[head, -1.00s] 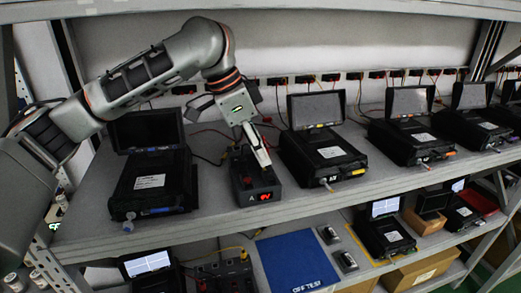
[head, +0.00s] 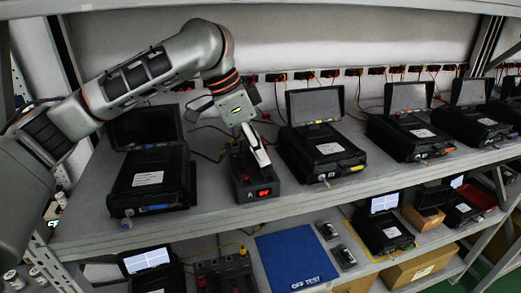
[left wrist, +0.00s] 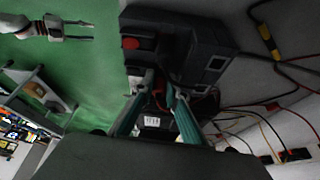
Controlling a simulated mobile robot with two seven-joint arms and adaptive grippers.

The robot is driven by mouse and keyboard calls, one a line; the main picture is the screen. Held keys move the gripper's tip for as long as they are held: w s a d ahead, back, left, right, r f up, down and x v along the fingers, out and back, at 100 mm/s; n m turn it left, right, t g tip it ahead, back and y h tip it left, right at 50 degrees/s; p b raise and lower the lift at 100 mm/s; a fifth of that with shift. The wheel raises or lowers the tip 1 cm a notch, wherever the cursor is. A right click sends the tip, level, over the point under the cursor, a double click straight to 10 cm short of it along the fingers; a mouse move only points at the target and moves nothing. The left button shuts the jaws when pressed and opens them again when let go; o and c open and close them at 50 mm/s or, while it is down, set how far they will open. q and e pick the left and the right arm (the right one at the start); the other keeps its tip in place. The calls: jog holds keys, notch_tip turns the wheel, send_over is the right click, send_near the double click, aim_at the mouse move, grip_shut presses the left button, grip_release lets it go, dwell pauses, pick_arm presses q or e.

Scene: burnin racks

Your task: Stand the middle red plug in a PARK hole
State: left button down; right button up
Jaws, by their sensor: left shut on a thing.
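My left gripper (head: 262,160) is over the black box marked A (head: 242,186), which has a red display that seems to read 0V. I cannot tell whether the plug is in a hole or free. The box also shows in the left wrist view (left wrist: 180,25). PARK lettering is not readable. My right gripper (left wrist: 76,30) shows in the left wrist view, open and empty above the green floor.
Black units with raised screens stand on both sides of the box, one at left (head: 150,185) and one at right (head: 322,150). Cables and sockets line the back wall. On the lower shelf are a blue OFF TEST mat (head: 295,255) and another black box (head: 225,272).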

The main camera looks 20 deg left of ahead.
pick_arm(q)
jog(key=shift+a, duration=0.15)
dwell(0.5)
jog(key=shift+a+r, duration=0.1)
jog(key=shift+r, duration=1.4)
jog(key=shift+f, duration=0.2)
jog(key=shift+f, duration=0.3)
dwell(1.6)
jog(key=shift+w+a+f, duration=0.1)
jog(key=shift+a, duration=0.05)
jog(key=shift+d+f, duration=0.3)
jog(key=shift+f, duration=0.25)
dwell(0.4)
